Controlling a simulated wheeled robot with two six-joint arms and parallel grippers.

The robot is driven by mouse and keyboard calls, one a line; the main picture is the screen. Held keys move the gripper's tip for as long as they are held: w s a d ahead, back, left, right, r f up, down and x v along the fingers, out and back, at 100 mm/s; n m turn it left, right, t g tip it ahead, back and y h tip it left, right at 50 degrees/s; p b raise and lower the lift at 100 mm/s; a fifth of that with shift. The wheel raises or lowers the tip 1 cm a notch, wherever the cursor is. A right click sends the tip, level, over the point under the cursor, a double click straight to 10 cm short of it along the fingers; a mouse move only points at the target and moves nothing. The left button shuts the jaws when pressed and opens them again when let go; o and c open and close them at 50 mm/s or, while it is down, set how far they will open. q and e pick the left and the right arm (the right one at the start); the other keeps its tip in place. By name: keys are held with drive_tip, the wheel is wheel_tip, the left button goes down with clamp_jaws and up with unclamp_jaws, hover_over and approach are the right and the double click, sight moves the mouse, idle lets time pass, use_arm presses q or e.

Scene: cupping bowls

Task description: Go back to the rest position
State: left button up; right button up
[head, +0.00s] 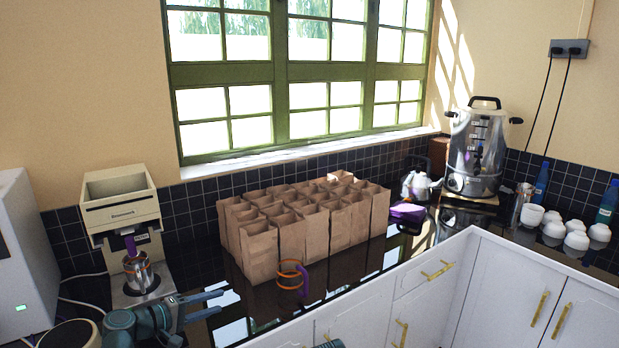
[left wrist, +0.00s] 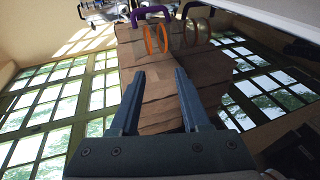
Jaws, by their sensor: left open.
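My left gripper (head: 221,302) is low at the front left of the counter, right of the grinder. Its two blue-grey fingers are apart with nothing between them. They also show apart in the left wrist view (left wrist: 160,75), with the brown paper bags beyond. A clear vessel with orange rings and a purple handle (head: 290,277) stands before the bags, apart from my left gripper.
A grinder (head: 122,205) holds a metal cup with orange bands (head: 140,272) under its spout. Several paper bags (head: 258,250) stand in rows mid-counter. A kettle (head: 417,185), a steel urn (head: 473,150) and several white bowls (head: 576,240) are farther right. The dark counter is clear around the gripper's tips.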

use_arm(q)
drive_tip(key=s+d+f+m+g+y+p, duration=0.15)
drive_tip(key=s+d+f+m+g, duration=0.3)
drive_tip(key=d, duration=0.45)
drive_tip(key=s+d+f+m+g+y, duration=0.2)
drive_tip(key=s+d+f+m+g, duration=0.15)
drive_tip(key=s+d+f, duration=0.35)
drive_tip(key=s+d+f+m+g+y, duration=0.1)
drive_tip(key=s+d+m+g+y, duration=0.1)
drive_tip(key=s+y, duration=0.6)
drive_tip(key=shift+s+d+f+m+g+p, duration=0.45)
drive_tip(key=shift+s+m, duration=0.4)
drive_tip(key=shift+m, duration=0.55)
